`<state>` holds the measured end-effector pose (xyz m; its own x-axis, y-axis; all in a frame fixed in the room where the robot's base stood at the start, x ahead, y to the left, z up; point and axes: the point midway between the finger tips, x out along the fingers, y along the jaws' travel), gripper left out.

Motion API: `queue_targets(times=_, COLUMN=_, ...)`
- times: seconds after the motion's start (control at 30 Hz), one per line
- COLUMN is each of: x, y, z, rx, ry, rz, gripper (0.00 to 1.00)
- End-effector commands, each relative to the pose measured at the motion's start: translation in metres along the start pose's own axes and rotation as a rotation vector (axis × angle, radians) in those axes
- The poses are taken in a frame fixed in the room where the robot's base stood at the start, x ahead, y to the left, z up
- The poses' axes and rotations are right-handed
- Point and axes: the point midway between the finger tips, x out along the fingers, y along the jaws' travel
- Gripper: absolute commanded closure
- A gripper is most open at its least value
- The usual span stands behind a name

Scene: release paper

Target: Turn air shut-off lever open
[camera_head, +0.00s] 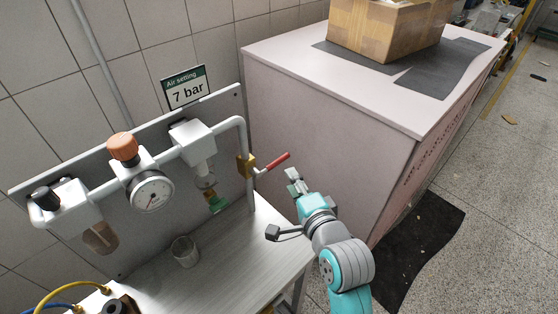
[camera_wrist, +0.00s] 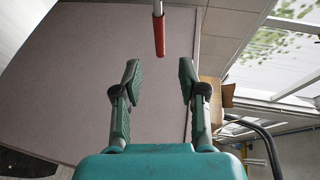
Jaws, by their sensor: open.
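The shut-off lever (camera_head: 274,162) has a red handle and sticks out to the right from a brass valve (camera_head: 246,166) on the white vertical pipe. In the wrist view the red lever handle (camera_wrist: 159,30) hangs at the top centre, beyond the fingertips and roughly in line with the gap between them. My gripper (camera_head: 294,180) is just below and to the right of the lever, apart from it. In the wrist view my gripper (camera_wrist: 160,75) is open with nothing between its fingers.
A gauge (camera_head: 152,190) and an orange knob (camera_head: 122,147) are on the panel, left of the valve. A glass (camera_head: 185,251) stands on the bench (camera_head: 225,262) below. A large pale cabinet (camera_head: 310,115) with a cardboard box (camera_head: 385,28) on top stands close behind my gripper. A sign (camera_head: 187,90) reads 7 bar.

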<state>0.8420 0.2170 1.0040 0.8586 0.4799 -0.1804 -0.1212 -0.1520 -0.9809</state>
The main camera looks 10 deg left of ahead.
Motion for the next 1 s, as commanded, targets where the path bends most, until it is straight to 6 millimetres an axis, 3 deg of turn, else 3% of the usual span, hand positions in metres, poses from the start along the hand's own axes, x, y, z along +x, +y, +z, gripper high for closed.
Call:
queue_targets(times=0.53, x=0.085, y=0.000, z=0.000, rx=-0.002, ry=0.002, rz=-0.001, gripper=0.59)
queue_targets(times=0.73, x=0.099, y=0.001, z=0.000, rx=-0.001, ry=0.002, rz=0.000, gripper=0.59)
queue_targets(times=1.0, x=0.101, y=0.001, z=0.000, rx=-0.002, ry=0.002, rz=-0.001, gripper=0.59)
